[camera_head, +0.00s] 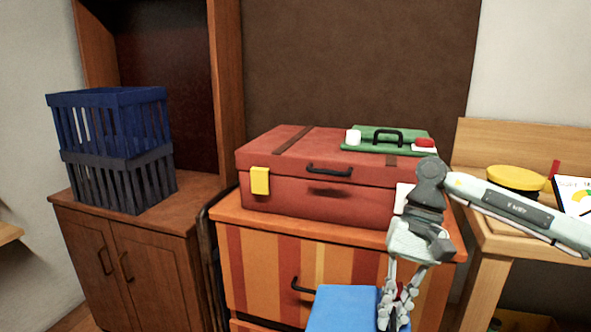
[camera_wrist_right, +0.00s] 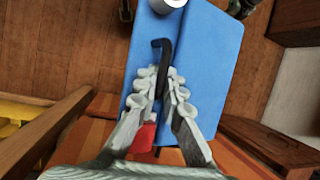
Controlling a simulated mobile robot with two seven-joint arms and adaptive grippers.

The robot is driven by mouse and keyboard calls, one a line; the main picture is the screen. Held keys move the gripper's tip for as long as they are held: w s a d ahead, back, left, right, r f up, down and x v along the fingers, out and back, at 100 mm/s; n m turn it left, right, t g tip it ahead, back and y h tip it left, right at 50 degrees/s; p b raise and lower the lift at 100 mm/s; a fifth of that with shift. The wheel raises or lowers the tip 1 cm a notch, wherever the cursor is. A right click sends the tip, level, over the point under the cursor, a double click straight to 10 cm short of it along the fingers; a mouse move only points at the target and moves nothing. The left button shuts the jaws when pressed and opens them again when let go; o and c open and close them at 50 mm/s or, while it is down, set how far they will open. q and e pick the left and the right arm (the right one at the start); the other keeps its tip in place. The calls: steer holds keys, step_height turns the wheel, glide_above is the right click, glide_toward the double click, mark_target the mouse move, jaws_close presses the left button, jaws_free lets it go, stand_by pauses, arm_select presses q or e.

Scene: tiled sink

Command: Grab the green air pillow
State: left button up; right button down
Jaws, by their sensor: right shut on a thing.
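A flat green thing (camera_head: 365,135) with a black handle, a white cap and a red piece lies on the red suitcase (camera_head: 290,185) in the head view; it is the only green object I see that could be the air pillow. My right gripper (camera_head: 394,308) is apart from it, lower and nearer. In the right wrist view my right gripper (camera_wrist_right: 160,92) is shut around the black handle (camera_wrist_right: 163,62) of a flat blue thing (camera_wrist_right: 213,55) of like build, with a white cap and a red piece. The blue thing (camera_head: 343,305) also shows in the head view. My left gripper is not in view.
The suitcase stands on a striped drawer chest (camera_head: 265,262). Stacked blue and dark crates (camera_head: 115,145) stand on a wooden cabinet (camera_head: 140,215) at left. A wooden table (camera_head: 500,235) at right bears a yellow-lidded round thing (camera_head: 515,180).

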mark_target(405, 328)
steer(key=shift+n+g+h, duration=0.3)
steer(key=shift+n+h, duration=0.1)
steer(key=shift+n, duration=0.5)
steer(key=d+f, duration=0.1)
steer(key=f, duration=0.1)
steer(key=d+f, duration=0.1)
steer(key=shift+s+d+f, duration=0.1)
steer(key=shift+s+d, duration=0.2)
steer(key=shift+w, duration=0.1)
steer(key=shift+a, duration=0.1)
